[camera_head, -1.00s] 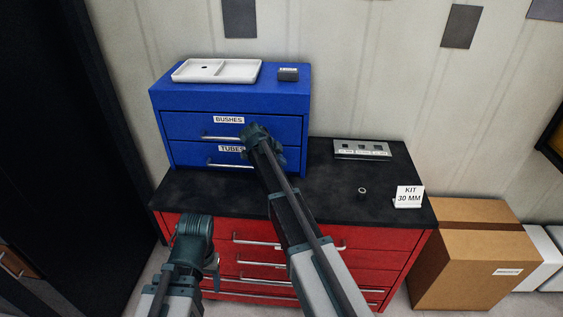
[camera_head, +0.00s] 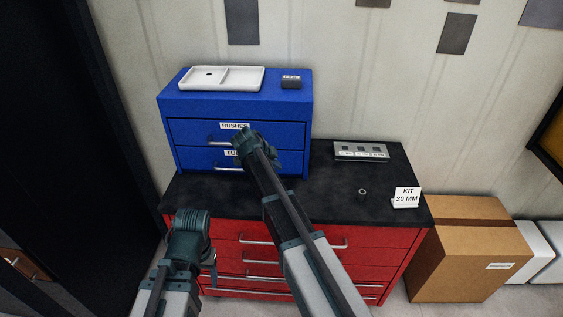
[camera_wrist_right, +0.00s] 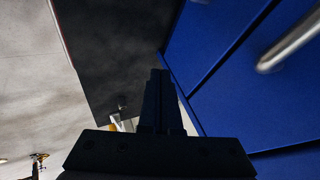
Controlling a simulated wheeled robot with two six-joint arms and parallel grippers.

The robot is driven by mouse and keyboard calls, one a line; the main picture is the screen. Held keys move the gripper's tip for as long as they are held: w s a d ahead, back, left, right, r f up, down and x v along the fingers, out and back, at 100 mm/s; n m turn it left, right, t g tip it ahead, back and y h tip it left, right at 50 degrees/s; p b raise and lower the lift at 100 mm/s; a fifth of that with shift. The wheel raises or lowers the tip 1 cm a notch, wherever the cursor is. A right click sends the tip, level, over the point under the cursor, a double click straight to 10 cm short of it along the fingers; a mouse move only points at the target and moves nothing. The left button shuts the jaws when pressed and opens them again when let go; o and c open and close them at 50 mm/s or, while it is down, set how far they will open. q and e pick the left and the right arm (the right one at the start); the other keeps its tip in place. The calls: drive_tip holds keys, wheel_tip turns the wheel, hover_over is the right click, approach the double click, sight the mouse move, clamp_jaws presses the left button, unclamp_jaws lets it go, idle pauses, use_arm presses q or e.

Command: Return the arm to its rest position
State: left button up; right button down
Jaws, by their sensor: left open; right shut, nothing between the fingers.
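My right arm reaches up the middle of the head view, and its wrist is in front of the blue cabinet (camera_head: 290,112), partly covering the drawer labels. In the right wrist view my right gripper (camera_wrist_right: 160,98) has its fingers together with nothing between them, beside the blue drawer fronts (camera_wrist_right: 225,85) and apart from the drawer handle (camera_wrist_right: 292,42). My left gripper (camera_head: 207,266) is low at the left, in front of the red drawers; it is open, its fingers mostly hidden by the wrist.
The blue cabinet, drawers shut, stands on the black top (camera_head: 320,190) of a red chest (camera_head: 375,245). A white tray (camera_head: 240,78) and small dark block (camera_head: 291,82) lie on it. A slotted plate (camera_head: 361,151), small ring (camera_head: 362,193), kit card (camera_head: 407,197) and carton (camera_head: 470,260) are right.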

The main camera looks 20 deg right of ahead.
use_arm(q)
wheel_tip(320, 180, up, 2)
drive_tip(key=shift+r+p, duration=0.2)
drive_tip(key=shift+p, duration=0.45)
use_arm(e)
drive_tip(key=v, duration=0.3)
use_arm(q)
wheel_tip(320, 180, down, 5)
drive_tip(key=b, duration=0.4)
drive_tip(key=shift+d+r+b, duration=0.15)
drive_tip(key=shift+b, duration=0.2)
use_arm(e)
drive_tip(key=s+a+f+n+g+y, duration=0.1)
drive_tip(key=s+a+f+n, duration=0.2)
drive_tip(key=s+a+n, duration=0.2)
drive_tip(key=s+a+f+n+g+y, duration=0.1)
drive_tip(key=s+a+f+n+y, duration=0.1)
drive_tip(key=s+a+n, duration=0.4)
drive_tip(key=s+a+f+n+g+y, duration=0.1)
drive_tip(key=s+a+f+n, duration=0.3)
drive_tip(key=s+n, duration=1)
drive_tip(key=s+a+y, duration=0.1)
drive_tip(key=s+a, duration=0.1)
drive_tip(key=s, duration=0.4)
drive_tip(key=shift+s+a+g, duration=0.2)
drive_tip(key=shift+s+g, duration=0.1)
drive_tip(key=shift+g, duration=0.1)
